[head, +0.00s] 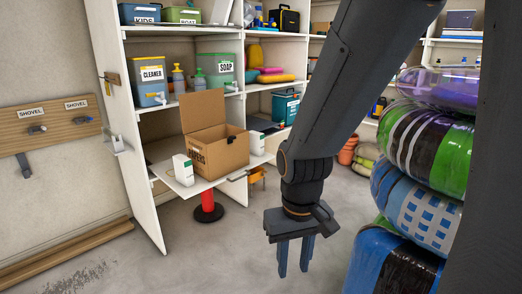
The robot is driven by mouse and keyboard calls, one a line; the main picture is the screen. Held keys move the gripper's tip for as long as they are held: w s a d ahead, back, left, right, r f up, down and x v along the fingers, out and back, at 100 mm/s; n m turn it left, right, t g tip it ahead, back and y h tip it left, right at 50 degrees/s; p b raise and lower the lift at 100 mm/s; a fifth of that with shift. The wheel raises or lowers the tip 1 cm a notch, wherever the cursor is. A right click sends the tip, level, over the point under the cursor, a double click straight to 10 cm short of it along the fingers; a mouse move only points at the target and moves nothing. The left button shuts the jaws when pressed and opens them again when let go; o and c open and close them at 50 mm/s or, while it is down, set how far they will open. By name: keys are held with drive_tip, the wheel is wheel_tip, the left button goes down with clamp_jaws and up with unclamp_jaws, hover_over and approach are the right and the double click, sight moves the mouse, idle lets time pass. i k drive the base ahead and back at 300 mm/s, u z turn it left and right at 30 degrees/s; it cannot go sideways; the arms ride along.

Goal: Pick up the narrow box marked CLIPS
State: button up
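Two narrow white boxes with green marks stand by an open brown cardboard box (221,150) on a pulled-out white shelf. The left white box (183,169) stands at the shelf's front left. The right white box (256,143) stands to the right of the cardboard box. Their lettering is too small to read, so I cannot tell which is marked CLIPS. My gripper (294,268) points down in front of the floor, fingers apart with nothing between them. It is to the right of and lower in the picture than both boxes, apart from them.
Bins marked CLEANER (152,90) and SOAP (215,74) sit on a shelf above. A red post (208,203) on a dark base is under the shelf. Stacked coloured inflatables (430,140) are at right. The middle floor is clear.

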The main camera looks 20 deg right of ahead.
sight(184, 172)
drive_tip(key=u, duration=0.4)
drive_tip(key=i, duration=2.35)
drive_tip(key=z, duration=0.5)
